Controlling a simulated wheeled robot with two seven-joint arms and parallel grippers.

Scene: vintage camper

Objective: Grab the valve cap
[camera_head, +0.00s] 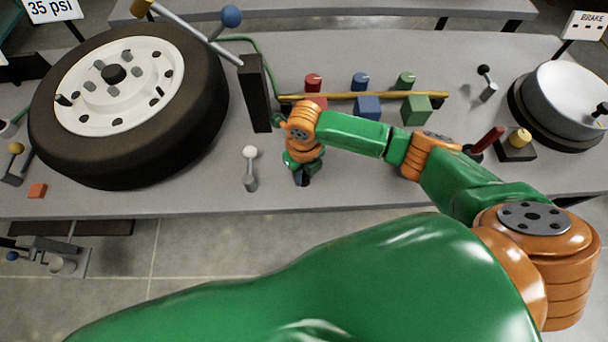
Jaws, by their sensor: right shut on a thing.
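My right gripper (303,180) points down at the bench's front part, right of a white-knobbed lever. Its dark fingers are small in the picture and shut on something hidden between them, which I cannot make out. A wheel (205,110) with a black tyre and white rim lies at the left. A short dark stem (63,99) shows at the rim's left side. I cannot tell whether a valve cap sits on it, and I see no valve cap clearly elsewhere. My left gripper is not in view.
The white-knobbed lever (250,172) and a dark upright post (256,95) stand left of the gripper. Red, blue (368,107) and green blocks stand behind my forearm near a yellow bar. A metal drum (565,95) is at right. The bench front edge lies just below the gripper.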

